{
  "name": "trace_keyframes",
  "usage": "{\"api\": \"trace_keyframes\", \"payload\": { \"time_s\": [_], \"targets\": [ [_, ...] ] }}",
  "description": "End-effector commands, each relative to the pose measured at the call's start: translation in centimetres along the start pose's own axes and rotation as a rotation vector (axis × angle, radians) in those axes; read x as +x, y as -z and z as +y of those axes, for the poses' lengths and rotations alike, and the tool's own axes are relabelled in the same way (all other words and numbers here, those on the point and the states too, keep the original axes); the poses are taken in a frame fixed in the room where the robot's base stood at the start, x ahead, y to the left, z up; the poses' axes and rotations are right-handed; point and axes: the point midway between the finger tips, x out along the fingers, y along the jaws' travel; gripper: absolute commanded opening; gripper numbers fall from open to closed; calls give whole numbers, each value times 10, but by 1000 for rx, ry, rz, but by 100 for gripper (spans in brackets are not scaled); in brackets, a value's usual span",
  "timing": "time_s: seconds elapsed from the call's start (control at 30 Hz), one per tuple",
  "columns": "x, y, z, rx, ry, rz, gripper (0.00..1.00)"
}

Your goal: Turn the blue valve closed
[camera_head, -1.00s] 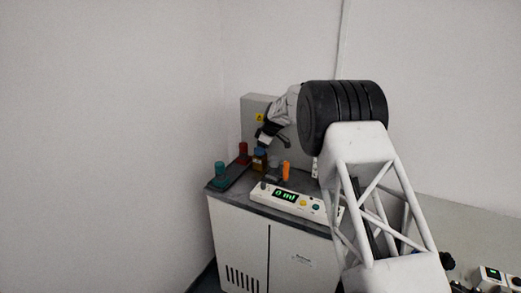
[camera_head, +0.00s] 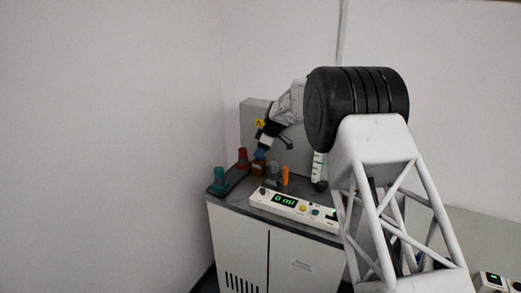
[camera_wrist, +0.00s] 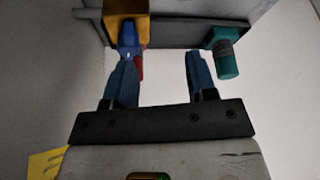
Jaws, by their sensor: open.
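In the wrist view, a small blue part that looks like the blue valve (camera_wrist: 129,36) shows in front of a yellow-orange block (camera_wrist: 124,8). My gripper (camera_wrist: 160,54) is open, with two blue fingers and nothing between them. The valve lies just beyond the left fingertip, not centred between the fingers; I cannot tell whether they touch. In the head view, my gripper (camera_head: 260,154) reaches down over the amber bottle (camera_head: 258,168) at the back of the cabinet top. Its blue fingers and the valve cannot be told apart there.
A red bottle (camera_head: 242,158) and a teal bottle (camera_head: 219,178) stand on a dark tray to the left. A grey piece (camera_head: 273,170) and an orange piece (camera_head: 285,176) stand to the right. A control panel (camera_head: 293,205) reading 0 ml lies in front. A wall is behind.

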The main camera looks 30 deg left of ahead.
Motion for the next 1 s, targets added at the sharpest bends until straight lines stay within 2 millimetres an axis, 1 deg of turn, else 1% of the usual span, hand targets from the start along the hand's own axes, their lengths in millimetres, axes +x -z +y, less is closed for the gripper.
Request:
{"api": "trace_keyframes", "payload": {
  "time_s": [1.0],
  "targets": [
    [-21,-28,-89,0,1,0,52]
  ]
}}
